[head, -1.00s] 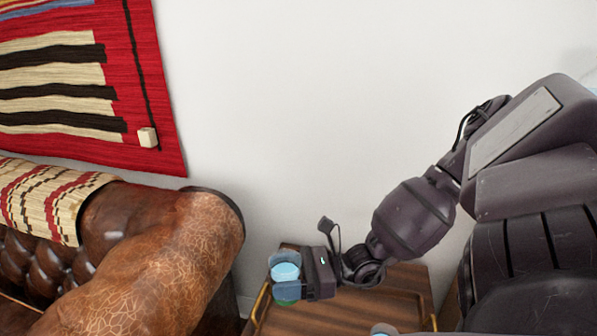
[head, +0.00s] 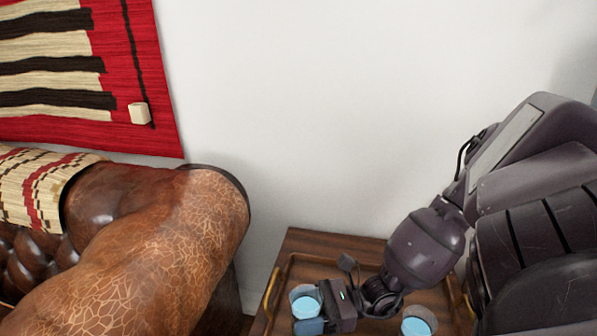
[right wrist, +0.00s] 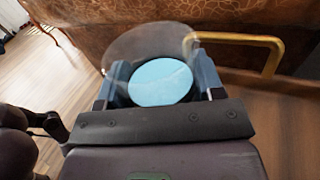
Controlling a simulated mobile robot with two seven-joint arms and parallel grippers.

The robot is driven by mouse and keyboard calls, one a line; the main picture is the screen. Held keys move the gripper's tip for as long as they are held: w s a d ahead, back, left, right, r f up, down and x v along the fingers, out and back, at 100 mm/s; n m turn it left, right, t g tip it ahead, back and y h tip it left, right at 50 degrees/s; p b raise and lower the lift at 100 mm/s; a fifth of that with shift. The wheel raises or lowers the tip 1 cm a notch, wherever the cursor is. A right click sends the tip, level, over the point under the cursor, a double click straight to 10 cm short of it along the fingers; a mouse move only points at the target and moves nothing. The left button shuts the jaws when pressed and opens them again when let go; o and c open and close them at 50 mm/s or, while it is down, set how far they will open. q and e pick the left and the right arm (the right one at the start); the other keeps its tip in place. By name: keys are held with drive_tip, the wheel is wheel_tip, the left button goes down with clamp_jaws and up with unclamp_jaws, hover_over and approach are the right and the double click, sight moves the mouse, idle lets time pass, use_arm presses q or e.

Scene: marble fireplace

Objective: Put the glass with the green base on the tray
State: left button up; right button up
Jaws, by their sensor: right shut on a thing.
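A clear glass (head: 304,291) with light-blue contents is between the fingers of my right gripper (head: 307,311), which is shut on it. The right wrist view shows the glass (right wrist: 160,82) between both fingers, roughly upright. Its base is hidden now; green showed under it earlier. The wooden tray (head: 312,269) with gold handles lies below, and the held glass is over its left part, near the left handle. I cannot tell whether the glass touches the tray. My left gripper is out of view.
A second glass with blue contents (head: 418,321) stands on the tray to the right of my gripper. A brown leather sofa arm (head: 165,255) rises to the left of the tray. A white wall (head: 330,110) is behind.

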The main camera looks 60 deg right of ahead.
drive_tip(key=shift+f, duration=0.6)
drive_tip(key=shift+f, duration=0.1)
drive_tip(key=o, duration=1.2)
